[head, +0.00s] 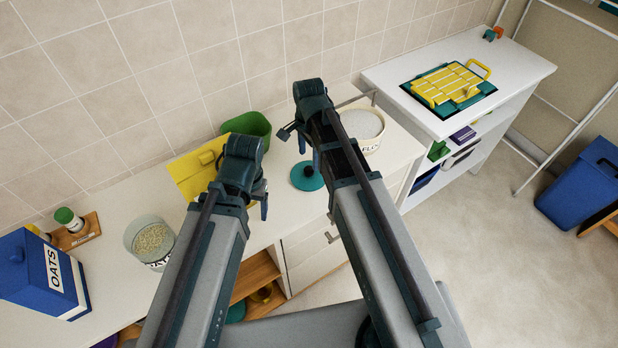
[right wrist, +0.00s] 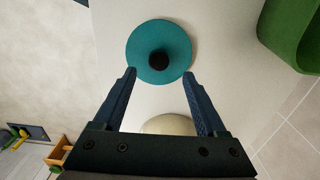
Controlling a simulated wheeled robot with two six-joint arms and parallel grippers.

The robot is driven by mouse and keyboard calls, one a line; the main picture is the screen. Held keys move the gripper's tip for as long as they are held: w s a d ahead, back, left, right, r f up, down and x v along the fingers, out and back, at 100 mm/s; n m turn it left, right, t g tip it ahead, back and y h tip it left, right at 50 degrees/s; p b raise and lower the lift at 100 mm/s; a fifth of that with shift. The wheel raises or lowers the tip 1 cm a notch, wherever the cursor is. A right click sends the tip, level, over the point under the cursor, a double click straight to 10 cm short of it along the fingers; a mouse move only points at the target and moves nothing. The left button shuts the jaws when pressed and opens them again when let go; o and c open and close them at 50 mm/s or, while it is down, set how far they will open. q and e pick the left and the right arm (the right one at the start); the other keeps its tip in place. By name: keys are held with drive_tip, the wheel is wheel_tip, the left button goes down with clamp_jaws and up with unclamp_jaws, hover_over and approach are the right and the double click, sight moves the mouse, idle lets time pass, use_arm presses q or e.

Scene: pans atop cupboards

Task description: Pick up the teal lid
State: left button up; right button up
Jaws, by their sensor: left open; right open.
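The teal lid (head: 307,177) is a round disc with a dark knob, lying on the white counter. In the right wrist view the lid (right wrist: 159,50) lies just past the fingertips, its knob roughly centred between them. My right gripper (right wrist: 160,72) is open and empty, and does not touch the knob. In the head view my right gripper (head: 298,150) is beside and above the lid, hiding part of it. My left gripper (head: 243,199) is open, further left over the counter near a yellow board.
A green container (head: 258,126) stands behind the lid, and a white canister (head: 362,124) to its right. A yellow board (head: 190,174), a glass jar (head: 149,241) and a blue oats box (head: 38,277) are on the left. A separate white cupboard (head: 524,66) stands right, with a yellow rack on top.

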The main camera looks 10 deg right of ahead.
sight(309, 169)
use_arm(q)
drive_tip(key=shift+f+b, duration=2.6)
drive_tip(key=shift+f, duration=0.05)
use_arm(e)
drive_tip(key=shift+s+f, duration=0.1)
drive_tip(key=shift+f, duration=2.55)
use_arm(q)
drive_tip(key=shift+r, duration=0.1)
use_arm(e)
drive_tip(key=shift+r, duration=0.1)
clamp_jaws()
